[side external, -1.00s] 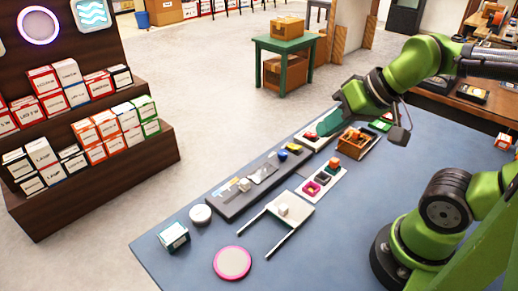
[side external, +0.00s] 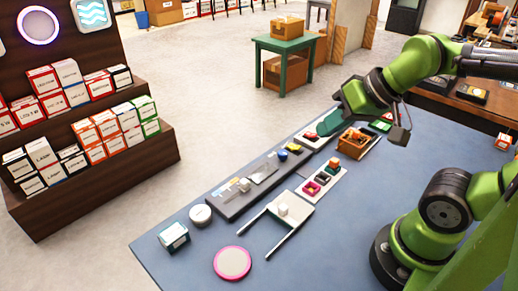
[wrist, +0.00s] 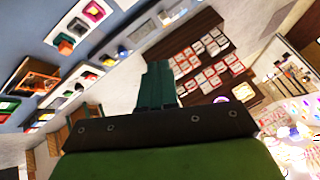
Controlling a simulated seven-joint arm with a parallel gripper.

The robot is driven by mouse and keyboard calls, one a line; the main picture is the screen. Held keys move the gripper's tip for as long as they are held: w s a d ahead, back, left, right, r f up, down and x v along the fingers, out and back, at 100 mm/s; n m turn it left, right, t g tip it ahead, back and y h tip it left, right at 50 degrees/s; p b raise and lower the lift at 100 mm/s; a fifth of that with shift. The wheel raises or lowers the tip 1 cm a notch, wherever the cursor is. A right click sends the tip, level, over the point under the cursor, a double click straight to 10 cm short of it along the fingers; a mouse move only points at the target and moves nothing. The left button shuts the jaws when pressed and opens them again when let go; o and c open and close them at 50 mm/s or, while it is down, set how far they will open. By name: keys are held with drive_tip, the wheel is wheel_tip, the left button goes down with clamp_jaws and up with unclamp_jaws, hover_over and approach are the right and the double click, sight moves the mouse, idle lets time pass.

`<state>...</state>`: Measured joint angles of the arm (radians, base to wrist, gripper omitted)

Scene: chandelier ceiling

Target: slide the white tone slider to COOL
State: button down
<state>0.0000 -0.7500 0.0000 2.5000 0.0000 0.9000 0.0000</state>
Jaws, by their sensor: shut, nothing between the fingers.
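The white tone slider (side external: 244,185) is a small white knob on a long dark panel (side external: 228,205) lying along the left edge of the blue table. It sits in the panel's near-left part, beside a pale strip; any COOL lettering is too small to read. A blue knob and a yellow knob (side external: 294,147) are at the panel's far end. The fingers also show in the wrist view (wrist: 157,72), closed together and empty.
A white frame with two rails (side external: 297,222) and a tray with coloured blocks (side external: 325,183) lie right of the panel. A white round puck (side external: 200,215), a small box (side external: 174,236) and a pink-rimmed disc (side external: 232,263) are nearer. A brown crate (side external: 355,142) stands beyond.

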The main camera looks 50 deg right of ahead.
drive_tip(key=c, duration=1.7)
unclamp_jaws()
drive_tip(key=shift+o, duration=1.1)
drive_tip(key=shift+a+f, duration=0.15)
drive_tip(key=shift+f, duration=0.15)
drive_tip(key=o, duration=0.5)
drive_tip(key=shift+w+a+f+n+g, duration=0.15)
drive_tip(key=shift+w+a+f+g, duration=0.2)
drive_tip(key=shift+w, duration=0.3)
drive_tip(key=shift+w+a+f+n+g, duration=0.15)
drive_tip(key=shift+w+g, duration=0.3)
drive_tip(key=shift+w, duration=0.15)
drive_tip(key=n+g+h, duration=0.2)
drive_tip(key=n+g, duration=0.1)
drive_tip(key=g, duration=0.3)
hover_over(244, 181)
wheel_tip(244, 181, down, 3)
wheel_tip(244, 181, down, 17)
drive_tip(key=shift+r, duration=0.1)
clamp_jaws()
